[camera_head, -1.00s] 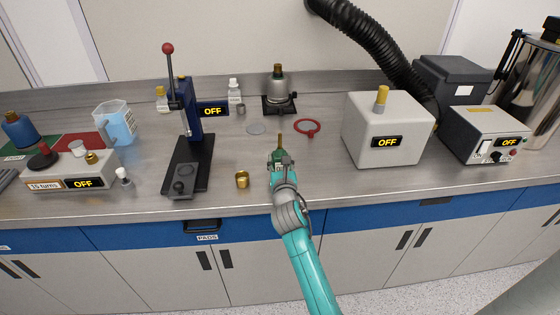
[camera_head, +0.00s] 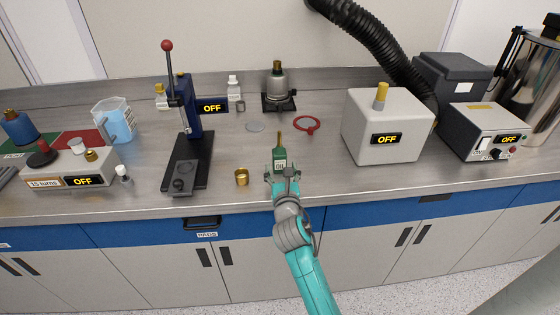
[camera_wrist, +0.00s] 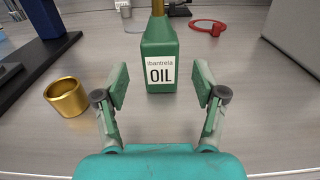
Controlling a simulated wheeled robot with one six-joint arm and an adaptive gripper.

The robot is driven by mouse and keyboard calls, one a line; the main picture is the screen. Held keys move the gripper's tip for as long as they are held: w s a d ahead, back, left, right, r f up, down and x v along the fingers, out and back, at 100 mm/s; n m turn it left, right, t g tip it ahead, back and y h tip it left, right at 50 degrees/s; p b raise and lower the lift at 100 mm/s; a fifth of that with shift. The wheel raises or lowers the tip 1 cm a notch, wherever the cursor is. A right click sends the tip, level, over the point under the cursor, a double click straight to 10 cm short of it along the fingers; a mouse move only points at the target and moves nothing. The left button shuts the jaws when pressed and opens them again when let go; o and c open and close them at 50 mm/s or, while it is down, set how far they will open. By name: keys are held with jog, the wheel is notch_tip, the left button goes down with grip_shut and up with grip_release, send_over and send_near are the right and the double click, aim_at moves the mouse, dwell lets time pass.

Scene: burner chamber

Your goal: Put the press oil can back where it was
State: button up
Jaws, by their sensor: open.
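The press oil can is a green bottle (camera_wrist: 160,50) with a brass spout and a white label reading OIL. It stands upright on the steel bench, centred in the wrist view, and also shows in the head view (camera_head: 279,155). My gripper (camera_wrist: 161,88) is open, its two green-padded fingers spread to the left and right, just short of the can. No contact between fingers and can is visible. In the head view my gripper (camera_head: 282,176) is on the near side of the can, close to the bench's front edge.
A brass cup (camera_head: 242,177) stands left of the can. The lever press (camera_head: 187,140) is further left. A red ring (camera_head: 307,124) and a clear disc (camera_head: 255,127) lie behind. A white box (camera_head: 387,128) stands to the right. Bench between can and box is clear.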

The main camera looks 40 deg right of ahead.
jog(key=v, duration=0.6)
jog(key=shift+s+a, duration=0.15)
jog(key=s+a+f+m+y, duration=0.4)
jog(key=s+a+f+m, duration=0.25)
jog(key=s, duration=0.35)
jog(key=s+a+f+m+y, duration=0.3)
jog(key=s+a+f+m, duration=0.25)
jog(key=s+a, duration=0.35)
jog(key=s+a+r+m+y, duration=0.1)
jog(key=s+a+r+m, duration=0.1)
jog(key=s+m, duration=0.6)
jog(key=s+a+r+m+y, duration=0.2)
jog(key=s+r+m, duration=0.1)
jog(key=s+m, duration=0.6)
jog(key=s, duration=0.4)
